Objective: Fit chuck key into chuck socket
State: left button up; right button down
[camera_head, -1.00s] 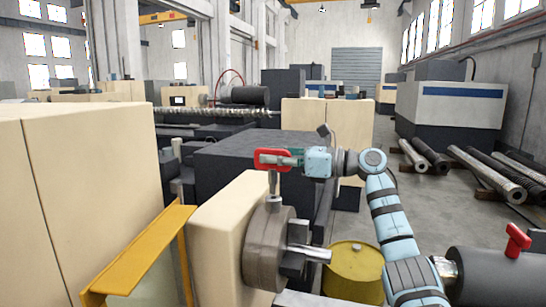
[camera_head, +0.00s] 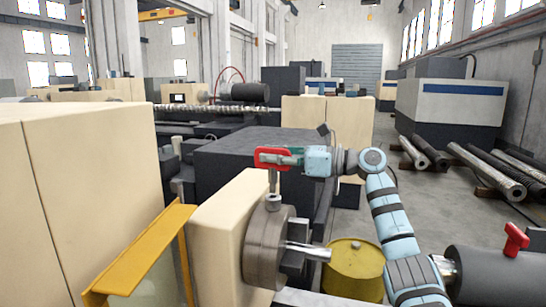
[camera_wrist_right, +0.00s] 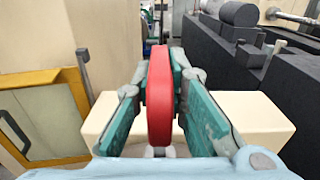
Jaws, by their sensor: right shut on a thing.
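The chuck key has a red handle (camera_head: 276,158) and a thin grey shank pointing down. My right gripper (camera_head: 291,158) comes in from the right and is shut on the red handle. In the right wrist view, the red handle (camera_wrist_right: 160,98) stands between the teal fingers (camera_wrist_right: 160,82). The round grey chuck (camera_head: 262,245) sits on the front of a cream headstock (camera_head: 218,235), with a bar through its jaws. The shank's lower end meets a small collar at the chuck's top; I cannot tell how deep it sits. My left gripper is out of view.
A yellow guard frame (camera_head: 140,255) stands left of the headstock. A yellow drum (camera_head: 355,268) stands right of the chuck. A dark cylinder with a red lever (camera_head: 516,240) is at the lower right. A dark machine block (camera_head: 240,160) lies behind the gripper.

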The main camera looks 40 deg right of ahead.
aim_at(276, 167)
jog(key=shift+f+b, duration=1)
jog(key=shift+f, duration=0.6)
jog(key=c, duration=1.5)
grip_release()
jog(key=shift+c, duration=0.2)
jog(key=shift+s+d, duration=0.2)
jog(key=shift+s, duration=0.1)
jog(key=v, duration=1.1)
jog(key=shift+s+d+r, duration=0.1)
jog(key=shift+s, duration=0.1)
